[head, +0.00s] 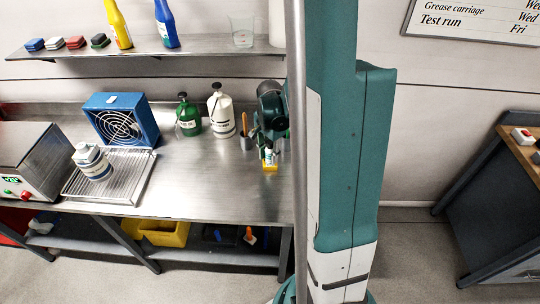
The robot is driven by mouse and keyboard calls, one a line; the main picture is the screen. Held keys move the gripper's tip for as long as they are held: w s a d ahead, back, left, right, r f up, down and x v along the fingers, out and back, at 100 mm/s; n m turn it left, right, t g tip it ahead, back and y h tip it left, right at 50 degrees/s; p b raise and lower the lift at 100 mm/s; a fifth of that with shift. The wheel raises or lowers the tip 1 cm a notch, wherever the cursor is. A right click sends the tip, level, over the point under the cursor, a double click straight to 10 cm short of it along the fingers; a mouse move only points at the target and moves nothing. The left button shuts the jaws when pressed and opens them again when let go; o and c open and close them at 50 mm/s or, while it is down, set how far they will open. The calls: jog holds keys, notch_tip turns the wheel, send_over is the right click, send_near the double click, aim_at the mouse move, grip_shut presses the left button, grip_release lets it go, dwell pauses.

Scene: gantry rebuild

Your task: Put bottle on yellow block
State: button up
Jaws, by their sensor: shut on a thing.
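A small pale bottle (268,157) with a coloured label is upright near the right end of the steel bench. My gripper (268,148) comes down over it from above and is shut on its upper part, which the fingers hide. The yellow block (270,169) is directly under the bottle. The bottle's base appears to be at the block's top, but at this size I cannot tell whether it rests there or hangs just above.
A grey cup with a wooden-handled tool (245,141) stands close left of my gripper. Green (188,116) and white (221,112) pump bottles stand farther left, then a blue fan box (121,120) and a wire rack with a white jar (92,161). The bench front (215,198) is clear.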

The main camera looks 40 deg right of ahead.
aim_at(270, 142)
jog(key=shift+f, duration=0.25)
jog(key=o, duration=0.9)
jog(key=shift+r, duration=0.25)
jog(key=shift+r+p, duration=0.3)
jog(key=shift+r, duration=5.65)
